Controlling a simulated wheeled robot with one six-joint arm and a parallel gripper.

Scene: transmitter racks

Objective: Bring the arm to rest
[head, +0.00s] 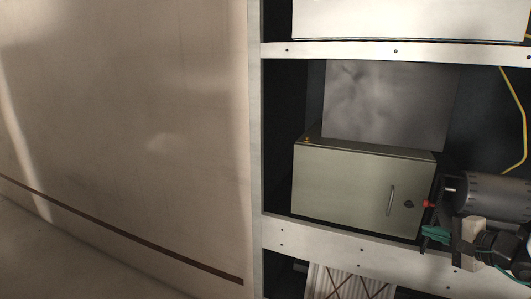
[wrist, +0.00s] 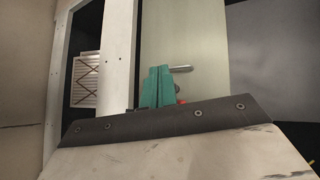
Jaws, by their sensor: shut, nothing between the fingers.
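My gripper (head: 436,234) is at the lower right of the head view, in front of the lower right part of a grey-green metal box. Its green fingers also show in the wrist view (wrist: 157,88), shut together with nothing between them. My dark arm reaches in from the right edge of the head view. The box (head: 340,182) stands in a rack bay with its door closed. The door has a metal handle (head: 391,200) and a dark lock (head: 409,204). I cannot tell whether the fingers touch the box or rack.
White rack rails run above (head: 350,50) and below (head: 330,241) the bay. A white post (head: 255,130) stands left of it, beside a wide beige wall panel (head: 120,120). A yellow cable (head: 522,120) hangs at the right. A pleated filter (head: 345,284) shows below.

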